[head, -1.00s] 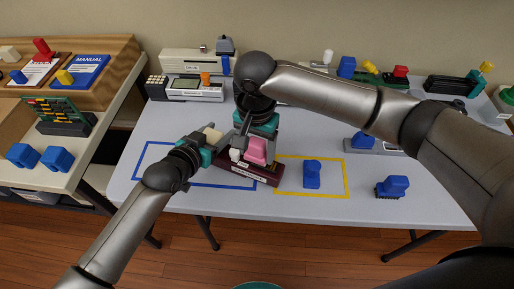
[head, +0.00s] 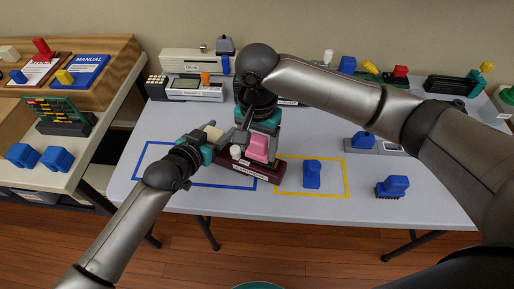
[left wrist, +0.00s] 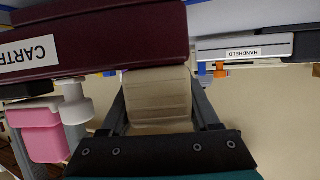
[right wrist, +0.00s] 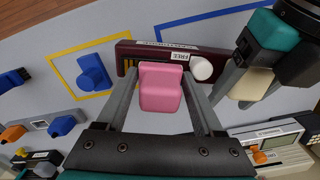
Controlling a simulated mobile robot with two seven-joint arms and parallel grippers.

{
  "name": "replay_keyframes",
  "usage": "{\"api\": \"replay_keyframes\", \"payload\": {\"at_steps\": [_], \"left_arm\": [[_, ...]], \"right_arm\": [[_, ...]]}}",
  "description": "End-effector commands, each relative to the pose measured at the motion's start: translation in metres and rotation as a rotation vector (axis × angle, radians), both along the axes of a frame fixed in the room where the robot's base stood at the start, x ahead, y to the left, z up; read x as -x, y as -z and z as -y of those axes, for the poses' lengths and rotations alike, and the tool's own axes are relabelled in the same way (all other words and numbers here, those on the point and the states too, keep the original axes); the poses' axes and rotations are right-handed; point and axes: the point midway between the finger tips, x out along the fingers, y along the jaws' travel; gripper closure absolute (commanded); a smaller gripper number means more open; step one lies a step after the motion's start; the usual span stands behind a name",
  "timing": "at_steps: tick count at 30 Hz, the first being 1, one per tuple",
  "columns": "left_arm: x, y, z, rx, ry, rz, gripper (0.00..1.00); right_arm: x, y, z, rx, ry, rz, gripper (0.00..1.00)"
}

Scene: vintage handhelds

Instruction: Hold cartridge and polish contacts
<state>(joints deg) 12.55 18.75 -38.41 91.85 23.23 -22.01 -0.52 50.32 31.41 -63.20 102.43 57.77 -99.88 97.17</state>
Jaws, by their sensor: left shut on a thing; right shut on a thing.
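The maroon cartridge (head: 264,171) lies between the blue and yellow outlines on the grey table. Gold contacts (right wrist: 132,66) show near one end in the right wrist view. My left gripper (head: 212,143) is shut on a cream block (left wrist: 157,95) at the cartridge's other end. My right gripper (head: 256,136) is shut on a pink block (right wrist: 160,88), over the middle of the cartridge and beside a white knob (right wrist: 201,69). I cannot tell whether the pink block touches the cartridge. The gripper and block hide part of the cartridge.
A blue-handled piece (head: 312,174) stands inside the yellow outline (head: 347,180). Another (head: 391,187) stands farther right. Grey handheld devices (head: 195,90) line the table's back left. A wooden side table with manuals (head: 78,70) stands left. The front of the table is clear.

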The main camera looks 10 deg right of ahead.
Motion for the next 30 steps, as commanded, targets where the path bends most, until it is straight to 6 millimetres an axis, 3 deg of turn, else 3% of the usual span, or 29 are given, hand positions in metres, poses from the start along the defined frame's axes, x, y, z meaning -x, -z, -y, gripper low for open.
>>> {"api": "replay_keyframes", "payload": {"at_steps": [21, 30], "left_arm": [[0.001, 0.004, -0.002, -0.011, -0.001, -0.005, 1.00], [0.001, 0.004, -0.003, -0.011, -0.001, -0.005, 1.00]], "right_arm": [[0.000, -0.073, -0.003, -0.008, -0.006, 0.002, 1.00], [0.000, -0.079, -0.002, -0.007, -0.005, 0.001, 1.00]]}}
